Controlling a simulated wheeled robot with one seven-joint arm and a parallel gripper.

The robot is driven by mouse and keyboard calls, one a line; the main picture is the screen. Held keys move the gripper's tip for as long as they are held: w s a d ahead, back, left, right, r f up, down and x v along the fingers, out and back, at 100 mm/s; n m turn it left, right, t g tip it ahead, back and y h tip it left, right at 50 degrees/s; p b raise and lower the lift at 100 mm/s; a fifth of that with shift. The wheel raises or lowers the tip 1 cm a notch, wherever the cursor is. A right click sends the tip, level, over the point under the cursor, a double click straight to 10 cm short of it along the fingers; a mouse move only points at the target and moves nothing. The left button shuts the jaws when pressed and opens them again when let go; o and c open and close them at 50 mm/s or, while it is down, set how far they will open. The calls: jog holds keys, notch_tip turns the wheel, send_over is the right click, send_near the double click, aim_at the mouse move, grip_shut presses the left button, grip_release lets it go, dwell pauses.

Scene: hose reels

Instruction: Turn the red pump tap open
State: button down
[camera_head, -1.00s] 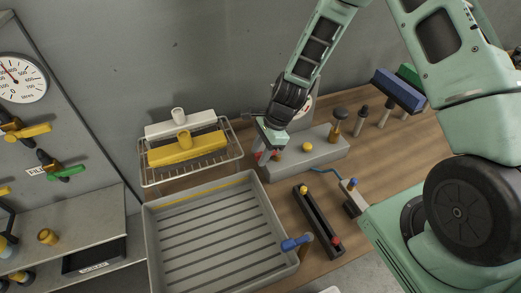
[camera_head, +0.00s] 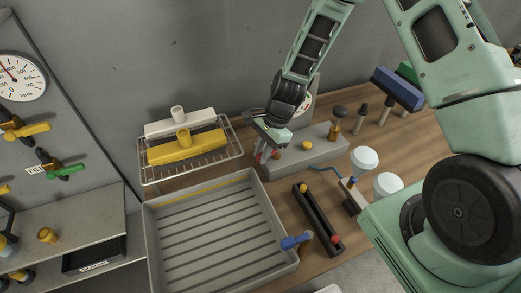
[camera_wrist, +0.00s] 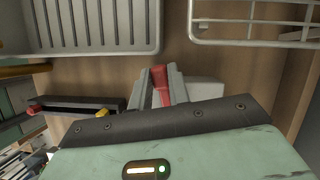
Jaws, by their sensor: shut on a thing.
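The red pump tap (camera_wrist: 161,88) shows in the wrist view as a red handle between two grey fingers. My gripper (camera_wrist: 160,78) is shut on it. In the head view my gripper (camera_head: 267,150) reaches down at the left end of the grey pump block (camera_head: 315,152), beside a round gauge. Only small bits of red show there, because the fingers and wrist hide most of the tap. I cannot tell the tap's exact angle from these views.
A grey ribbed tray (camera_head: 215,245) lies in front, and a wire rack (camera_head: 232,150) with a yellow block (camera_head: 190,149) stands left. A black bar (camera_head: 316,220) lies right of the tray. Two pale round shapes (camera_head: 364,158) (camera_head: 387,185) show near the blue-knobbed fitting (camera_head: 352,195).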

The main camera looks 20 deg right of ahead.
jog(key=s+n, duration=0.1)
jog(key=n, duration=0.1)
jog(key=d+n+g, duration=0.1)
jog(key=n, duration=0.1)
jog(key=s+n+g+h, duration=0.1)
jog(key=n, duration=0.1)
jog(key=shift+s+d+b, duration=0.25)
jog(key=shift+s+b, duration=0.05)
jog(key=shift+b, duration=0.05)
jog(key=shift+s+d+n+g+h+b, duration=0.15)
jog(key=shift+s+d+n+g+h, duration=0.2)
jog(key=shift+n, duration=0.7)
jog(key=shift+s+d+n+g+h+b, duration=0.15)
jog(key=shift+d+n+h, duration=0.3)
jog(key=shift+n, duration=0.65)
jog(key=shift+s+d+n+g+h+b, duration=0.1)
jog(key=shift+s+d+n+h, duration=0.3)
jog(key=shift+n, duration=0.65)
jog(key=shift+w+d, duration=0.1)
jog(key=shift+w, duration=0.05)
jog(key=c, duration=1.3)
grip_release()
